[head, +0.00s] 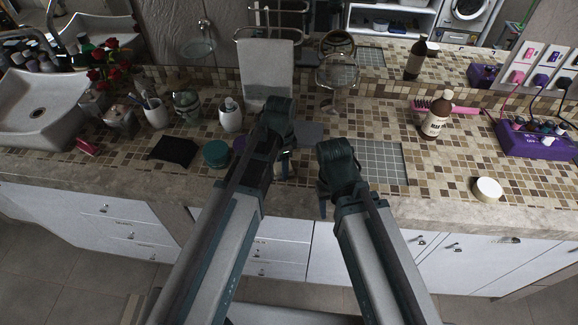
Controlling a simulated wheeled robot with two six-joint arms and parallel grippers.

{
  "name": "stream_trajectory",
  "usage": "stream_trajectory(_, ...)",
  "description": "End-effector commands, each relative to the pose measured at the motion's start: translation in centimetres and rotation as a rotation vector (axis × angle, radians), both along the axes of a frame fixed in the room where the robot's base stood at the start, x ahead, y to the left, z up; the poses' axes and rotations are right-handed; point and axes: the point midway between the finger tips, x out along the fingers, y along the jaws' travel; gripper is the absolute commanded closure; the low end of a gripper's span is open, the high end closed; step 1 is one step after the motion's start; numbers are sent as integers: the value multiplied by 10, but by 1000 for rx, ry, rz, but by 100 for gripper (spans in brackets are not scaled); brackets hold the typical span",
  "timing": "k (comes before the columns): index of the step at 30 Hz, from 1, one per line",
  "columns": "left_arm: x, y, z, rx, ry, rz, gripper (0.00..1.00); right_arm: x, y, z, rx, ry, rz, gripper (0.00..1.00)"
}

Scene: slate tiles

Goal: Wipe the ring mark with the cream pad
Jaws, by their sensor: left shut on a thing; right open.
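My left gripper (279,133) is over the counter in front of the hanging towel, pointing down. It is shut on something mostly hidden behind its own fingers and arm. Only a small pale bit shows there, which looks like the cream pad. My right gripper (325,195) is open and empty near the counter's front edge, left of a grey grid mat. I cannot make out the ring mark; the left gripper and arm cover part of the tiles.
The tiled counter (440,170) holds a brown bottle (436,117), a pink brush (462,110), a purple box (535,143) and a round off-white puck (487,189) at the right.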

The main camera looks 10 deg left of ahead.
Motion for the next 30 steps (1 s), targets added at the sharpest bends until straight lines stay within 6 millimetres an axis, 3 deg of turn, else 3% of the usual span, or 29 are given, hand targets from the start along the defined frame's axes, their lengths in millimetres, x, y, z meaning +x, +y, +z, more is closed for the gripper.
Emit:
stream_trajectory(11,0,5,1,9,1,2,88,0,0,1,0,0,0,50)
stream_trajectory(30,0,3,59,4,0,1,88,0,0,59,0,0,0,50)
